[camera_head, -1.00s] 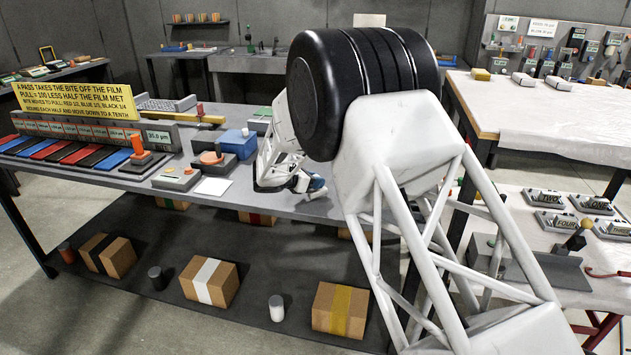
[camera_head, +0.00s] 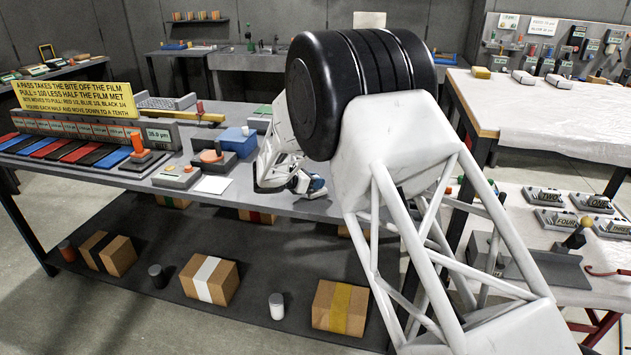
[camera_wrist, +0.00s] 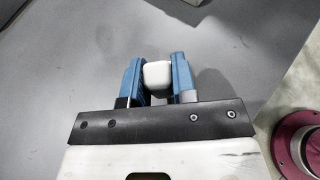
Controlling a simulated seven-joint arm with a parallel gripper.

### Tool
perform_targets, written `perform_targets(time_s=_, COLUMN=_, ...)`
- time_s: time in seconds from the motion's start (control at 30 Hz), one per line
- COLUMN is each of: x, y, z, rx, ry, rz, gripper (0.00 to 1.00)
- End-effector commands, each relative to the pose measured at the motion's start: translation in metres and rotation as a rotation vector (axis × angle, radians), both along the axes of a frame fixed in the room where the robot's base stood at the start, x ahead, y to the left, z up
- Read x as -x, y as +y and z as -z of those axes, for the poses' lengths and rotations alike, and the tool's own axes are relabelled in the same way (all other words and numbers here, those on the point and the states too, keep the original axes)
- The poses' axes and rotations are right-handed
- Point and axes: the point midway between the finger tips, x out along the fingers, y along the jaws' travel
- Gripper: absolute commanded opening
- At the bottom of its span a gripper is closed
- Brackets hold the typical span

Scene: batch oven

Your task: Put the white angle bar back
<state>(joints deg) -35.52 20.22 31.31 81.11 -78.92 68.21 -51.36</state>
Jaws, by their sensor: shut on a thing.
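My gripper (camera_wrist: 156,78) has blue fingers closed on a white piece with rounded edges, the white angle bar (camera_wrist: 156,73). Only its blunt end shows between the fingers, so its full shape is hidden. In the wrist view, the grey bench top (camera_wrist: 75,55) lies beyond and below the bar; I cannot tell whether they touch. In the head view my gripper (camera_head: 314,185) is over the right end of the grey bench, partly hidden by my arm. The bar cannot be made out there.
The bench's right edge is close in the wrist view, with floor and a maroon round object (camera_wrist: 300,148) beyond. Boxes stand on the lower shelf (camera_head: 150,305).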

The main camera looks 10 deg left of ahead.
Motion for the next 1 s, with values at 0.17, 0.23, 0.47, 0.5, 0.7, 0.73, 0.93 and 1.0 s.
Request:
perform_targets(time_s=0.17, x=0.0, y=0.0, z=0.002, rx=0.0, ry=0.0, rz=0.0, gripper=0.01)
perform_targets(time_s=0.23, x=0.0, y=0.0, z=0.0027, rx=0.0, ry=0.0, rz=0.0, gripper=0.01)
perform_targets(time_s=0.47, x=0.0, y=0.0, z=0.0035, rx=0.0, ry=0.0, rz=0.0, gripper=0.45)
perform_targets(time_s=0.5, x=0.0, y=0.0, z=0.0035, rx=0.0, ry=0.0, rz=0.0, gripper=0.51)
perform_targets(time_s=0.7, x=0.0, y=0.0, z=0.0035, rx=0.0, ry=0.0, rz=0.0, gripper=0.55)
perform_targets(time_s=0.73, x=0.0, y=0.0, z=0.0037, rx=0.0, ry=0.0, rz=0.0, gripper=0.55)
perform_targets(time_s=0.93, x=0.0022, y=0.0023, z=0.0022, rx=0.0, ry=0.0, rz=0.0, gripper=0.55)
perform_targets(time_s=1.0, x=0.0047, y=0.005, z=0.0007, rx=0.0, ry=0.0, rz=0.0, gripper=0.55)
